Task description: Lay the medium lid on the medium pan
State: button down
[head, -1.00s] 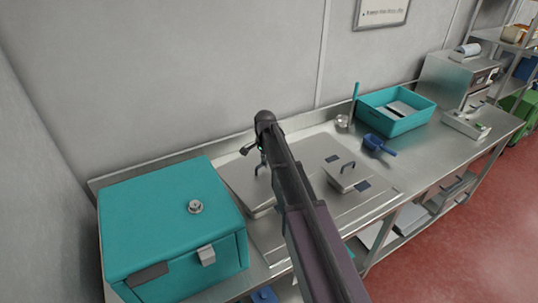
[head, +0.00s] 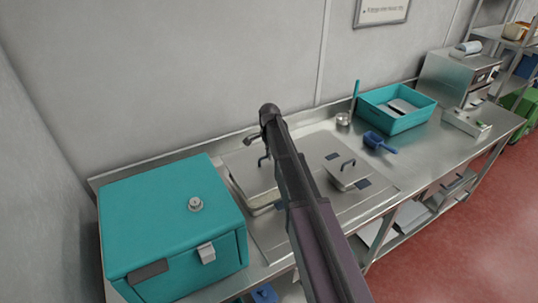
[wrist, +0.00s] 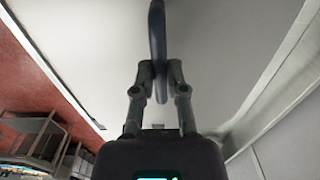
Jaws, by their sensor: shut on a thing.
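A grey metal lid (head: 248,172) with a dark loop handle (head: 263,160) is on the left part of the counter inset in the head view. It looks raised and slightly tilted over a pan (head: 264,209), whose front edge and a pale strip show below it. My gripper (wrist: 160,72) is shut on the dark handle (wrist: 157,25) in the wrist view. The lid's broad grey surface (wrist: 215,50) spreads behind the fingers. In the head view my arm hides most of the gripper and the lid's right side. I cannot tell the pan's size for certain.
A smaller lid with a handle (head: 347,174) sits to the right of my arm. A teal box (head: 170,225) stands close on the left. A teal tray (head: 398,122), a blue scoop (head: 379,142) and a metal cup (head: 343,119) are farther right. The wall is close behind.

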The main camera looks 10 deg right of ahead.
aim_at(269, 162)
jog(key=shift+f+b, duration=2.25)
jog(key=shift+f, duration=0.2)
jog(key=shift+f+b, duration=1.55)
jog(key=shift+f, duration=0.05)
jog(key=c, duration=0.6)
grip_release()
jog(key=o, duration=0.5)
jog(key=shift+r, duration=0.2)
jog(key=shift+r+p, duration=3.4)
jog(key=shift+p, duration=0.15)
